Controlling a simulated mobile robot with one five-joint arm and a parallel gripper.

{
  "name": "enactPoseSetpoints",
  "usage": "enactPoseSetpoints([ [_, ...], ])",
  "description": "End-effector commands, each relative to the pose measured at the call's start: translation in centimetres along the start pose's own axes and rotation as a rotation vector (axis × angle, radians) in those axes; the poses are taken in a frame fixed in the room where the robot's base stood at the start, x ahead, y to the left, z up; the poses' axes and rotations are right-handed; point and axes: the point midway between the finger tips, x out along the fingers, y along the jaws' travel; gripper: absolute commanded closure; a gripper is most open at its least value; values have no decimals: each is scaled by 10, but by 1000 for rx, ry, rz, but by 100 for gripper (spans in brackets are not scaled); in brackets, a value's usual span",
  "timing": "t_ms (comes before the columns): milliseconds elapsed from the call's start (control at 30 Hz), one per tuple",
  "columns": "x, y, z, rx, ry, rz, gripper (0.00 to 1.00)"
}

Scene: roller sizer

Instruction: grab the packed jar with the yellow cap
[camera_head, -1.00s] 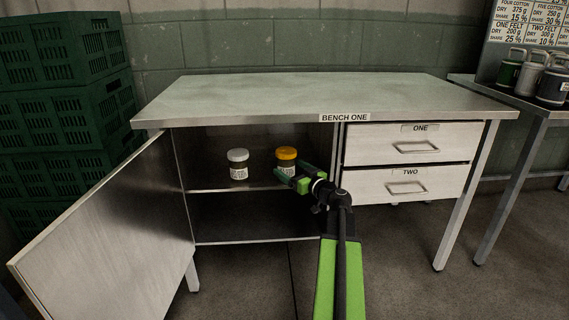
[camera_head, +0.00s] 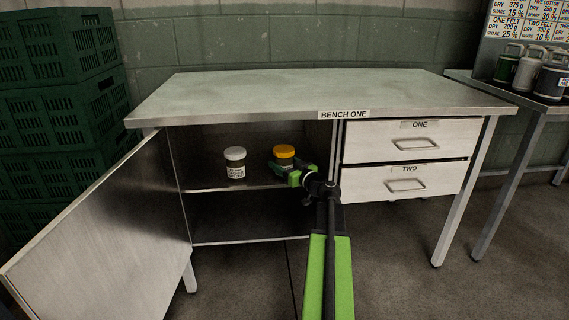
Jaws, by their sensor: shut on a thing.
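The jar with the yellow cap (camera_head: 284,152) is upright on the upper shelf inside the open cupboard of the bench. Its cap shows clearly, while much of its body is hidden behind my gripper. My gripper (camera_head: 284,170) reaches into the cupboard from the right front and is shut on this jar. I cannot tell whether the jar's base touches the shelf. A second jar with a white cap (camera_head: 235,162) stands on the same shelf to the left, apart from my gripper.
The cupboard door (camera_head: 95,225) stands open at the left. Drawers ONE (camera_head: 405,140) and TWO (camera_head: 408,180) are shut, right of the cupboard. The bench top (camera_head: 310,88) is bare. Green crates (camera_head: 60,100) are stacked at left; canisters (camera_head: 527,70) stand on a right-hand table.

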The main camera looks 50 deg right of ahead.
Motion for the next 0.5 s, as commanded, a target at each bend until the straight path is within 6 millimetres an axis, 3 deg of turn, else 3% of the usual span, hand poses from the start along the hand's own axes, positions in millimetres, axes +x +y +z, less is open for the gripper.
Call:
enactPoseSetpoints([
  [33,0,1,0,-1,-1,2,69],
  [233,-1,2,0,-1,-1,3,95],
  [500,-1,2,-3,0,0,3,95],
])
